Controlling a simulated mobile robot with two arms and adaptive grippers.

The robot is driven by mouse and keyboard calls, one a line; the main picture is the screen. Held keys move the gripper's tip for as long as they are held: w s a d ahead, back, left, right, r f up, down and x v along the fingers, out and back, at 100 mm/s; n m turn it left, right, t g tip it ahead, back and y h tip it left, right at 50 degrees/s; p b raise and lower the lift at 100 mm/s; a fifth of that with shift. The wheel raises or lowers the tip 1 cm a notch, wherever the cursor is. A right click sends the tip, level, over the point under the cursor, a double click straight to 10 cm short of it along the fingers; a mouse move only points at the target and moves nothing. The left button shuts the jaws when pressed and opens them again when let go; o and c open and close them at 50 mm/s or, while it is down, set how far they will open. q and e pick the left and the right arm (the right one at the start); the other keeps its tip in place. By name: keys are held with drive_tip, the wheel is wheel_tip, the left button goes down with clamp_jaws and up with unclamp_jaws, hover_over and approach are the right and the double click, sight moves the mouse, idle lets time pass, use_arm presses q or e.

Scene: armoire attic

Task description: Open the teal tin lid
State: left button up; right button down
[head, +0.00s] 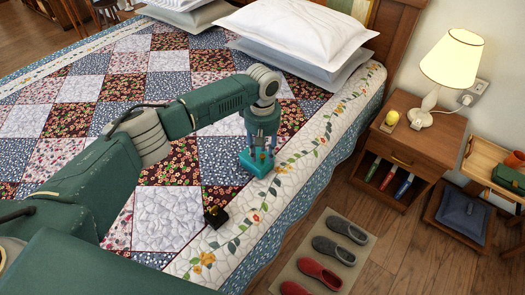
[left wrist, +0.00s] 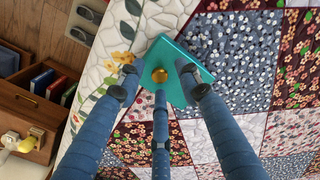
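The teal tin (head: 257,163) sits on the quilted bed, near the edge on the nightstand side. In the left wrist view its teal top (left wrist: 178,92) shows with a round gold knob (left wrist: 159,75) on it. My left gripper (head: 259,149) points down right above the tin. In the left wrist view its three blue fingers are spread around the knob, with gaps between the fingertips and the knob. I cannot tell whether any finger touches the lid. The fingers hide part of the tin. My right gripper cannot be made out in either view.
White pillows (head: 300,32) lie at the bed's head. A nightstand (head: 420,140) with a lit lamp (head: 453,58) stands to the right. Slippers (head: 340,252) lie on a mat beside the bed. The quilt around the tin is clear.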

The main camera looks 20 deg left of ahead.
drive_tip(key=shift+w+a, duration=0.1)
use_arm(q)
drive_tip(key=c, duration=0.9)
use_arm(e)
drive_tip(key=shift+a, duration=0.3)
